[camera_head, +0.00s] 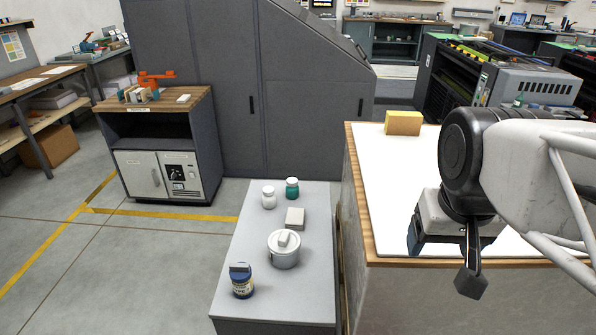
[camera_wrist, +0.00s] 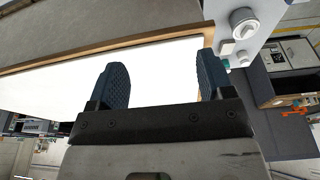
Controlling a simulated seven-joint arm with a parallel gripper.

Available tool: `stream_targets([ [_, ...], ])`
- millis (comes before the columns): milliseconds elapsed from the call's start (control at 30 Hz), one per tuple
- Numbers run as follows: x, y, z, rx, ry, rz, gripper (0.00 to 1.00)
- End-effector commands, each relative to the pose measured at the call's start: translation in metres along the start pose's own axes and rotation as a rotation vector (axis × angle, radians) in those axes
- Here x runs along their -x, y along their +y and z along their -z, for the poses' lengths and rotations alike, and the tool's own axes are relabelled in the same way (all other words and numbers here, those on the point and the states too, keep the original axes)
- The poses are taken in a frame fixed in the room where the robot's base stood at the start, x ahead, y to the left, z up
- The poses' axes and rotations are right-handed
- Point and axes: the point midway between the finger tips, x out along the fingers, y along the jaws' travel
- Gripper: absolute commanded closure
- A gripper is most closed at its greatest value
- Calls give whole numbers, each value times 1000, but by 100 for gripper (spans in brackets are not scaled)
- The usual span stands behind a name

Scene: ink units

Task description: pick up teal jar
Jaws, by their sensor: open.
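The teal jar (camera_head: 292,188) has a pale lid and stands upright at the far end of the low grey cabinet top in the head view. A white jar (camera_head: 268,198) stands just left of it, a little nearer. In the wrist view a small bit of the teal jar (camera_wrist: 226,63) shows at the cabinet's edge, beyond the right finger. My gripper (camera_wrist: 163,76) is open and empty, with its two dark fingers spread above the white table top. In the head view it is over the table at right, well away from the jar and partly hidden by its own housing.
The white-topped table (camera_head: 390,190) with a wooden edge stands at right, higher, carrying a yellow block (camera_head: 403,123).

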Motion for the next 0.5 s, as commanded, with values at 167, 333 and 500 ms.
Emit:
stream_targets([
  [167, 5, -1, 22, -30, -16, -31, 26],
  [333, 11, -5, 56, -79, -39, -82, 26],
  [500, 16, -11, 101, -148, -54, -155, 26],
])
